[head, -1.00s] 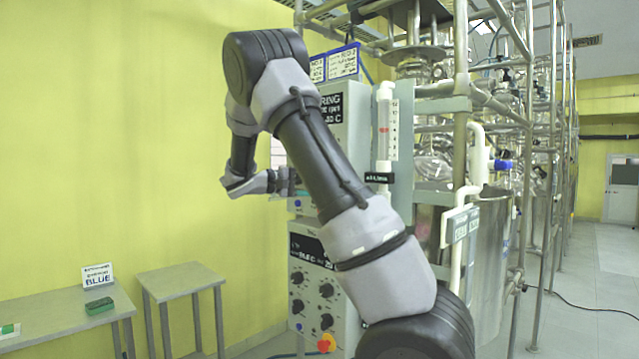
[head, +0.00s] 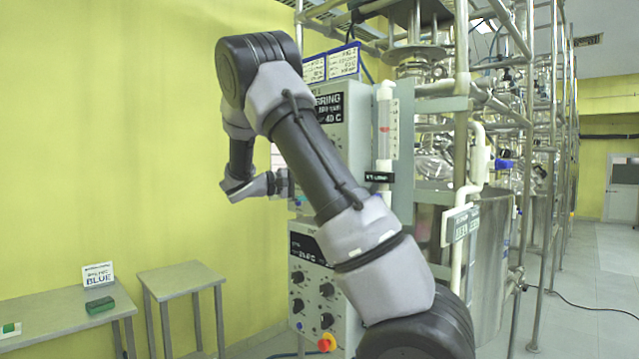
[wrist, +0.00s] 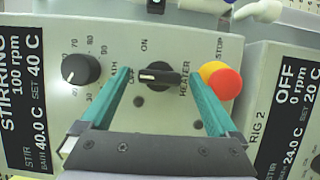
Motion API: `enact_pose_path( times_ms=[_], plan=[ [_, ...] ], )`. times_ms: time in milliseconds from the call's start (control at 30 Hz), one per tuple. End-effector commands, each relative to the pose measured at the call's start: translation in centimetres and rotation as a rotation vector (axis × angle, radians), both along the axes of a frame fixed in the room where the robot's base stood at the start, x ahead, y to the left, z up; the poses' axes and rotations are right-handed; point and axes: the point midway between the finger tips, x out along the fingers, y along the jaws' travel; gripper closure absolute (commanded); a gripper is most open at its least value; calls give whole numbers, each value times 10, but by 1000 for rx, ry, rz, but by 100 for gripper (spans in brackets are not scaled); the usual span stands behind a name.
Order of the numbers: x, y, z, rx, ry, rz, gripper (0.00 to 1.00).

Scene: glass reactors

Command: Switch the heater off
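The heater switch is a black rotary knob (wrist: 160,76) on a pale panel in the wrist view, with ON and OFF printed beside it and HEATER along its other side. Its light pointer mark lies across the picture, with the OFF label close by its left end. My gripper (wrist: 161,82) is open, its two green fingers on either side of the knob, with visible gaps to it. Whether the tips touch the panel is unclear. In the head view my gripper (head: 282,183) is at the upper control box (head: 348,125); the knob is hidden there.
A red-and-yellow STOP button (wrist: 221,81) sits close beside the right finger. A black dial (wrist: 80,70) is left of the knob. The display (wrist: 22,100) reads STIRRING, 100 rpm, SET 40 C. The RIG 2 panel (wrist: 262,90) is at right, its display reading OFF.

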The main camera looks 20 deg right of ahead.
Motion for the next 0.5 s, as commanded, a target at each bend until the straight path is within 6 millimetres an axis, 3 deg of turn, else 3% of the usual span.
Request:
enact_pose_path(
  times_ms=[267,500],
  plan=[
    [0,3,0,0,-1,-1,5],
    [3,43,0,-1,-2,3,5]
  ],
)
